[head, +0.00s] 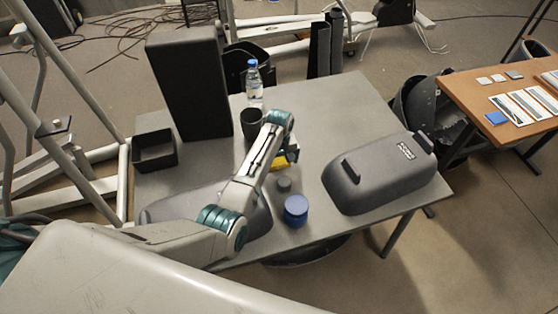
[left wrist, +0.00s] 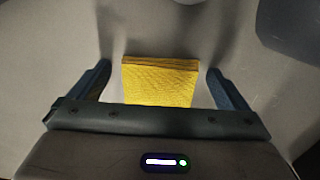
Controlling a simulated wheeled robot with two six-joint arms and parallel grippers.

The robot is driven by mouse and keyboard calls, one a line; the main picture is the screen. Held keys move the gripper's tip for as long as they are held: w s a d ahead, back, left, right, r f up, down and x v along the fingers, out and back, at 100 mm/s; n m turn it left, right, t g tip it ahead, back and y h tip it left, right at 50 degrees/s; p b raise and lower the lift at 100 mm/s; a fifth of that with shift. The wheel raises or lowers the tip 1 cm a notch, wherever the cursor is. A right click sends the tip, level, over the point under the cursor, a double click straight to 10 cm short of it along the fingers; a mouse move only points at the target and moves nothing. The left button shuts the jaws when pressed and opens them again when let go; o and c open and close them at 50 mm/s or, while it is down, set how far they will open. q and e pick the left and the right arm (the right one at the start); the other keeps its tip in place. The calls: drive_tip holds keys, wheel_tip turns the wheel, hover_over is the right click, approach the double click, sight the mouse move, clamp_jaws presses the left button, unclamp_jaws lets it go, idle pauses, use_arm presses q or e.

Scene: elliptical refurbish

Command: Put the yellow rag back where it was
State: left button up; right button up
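The yellow rag (head: 279,163) is on the grey table (head: 345,108), partly hidden by my left arm in the head view. In the left wrist view the rag (left wrist: 160,82) is a folded yellow block between the two fingers. My left gripper (left wrist: 158,72) is open, with a gap between each finger and the rag. In the head view the left gripper (head: 289,156) is low beside the rag, mostly hidden by its own wrist. My right gripper is in neither view.
On the table are a dark cup (head: 251,124), a water bottle (head: 254,84), an open black box (head: 154,151), a tall dark panel (head: 190,85), a blue-lidded jar (head: 296,210) and a grey casing (head: 378,177). Another casing (head: 258,218) lies partly under my arm.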

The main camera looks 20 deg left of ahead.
sight(279, 162)
use_arm(q)
wheel_tip(279, 162, up, 12)
drive_tip(key=b, duration=0.1)
drive_tip(key=shift+r, duration=0.2)
idle(0.4)
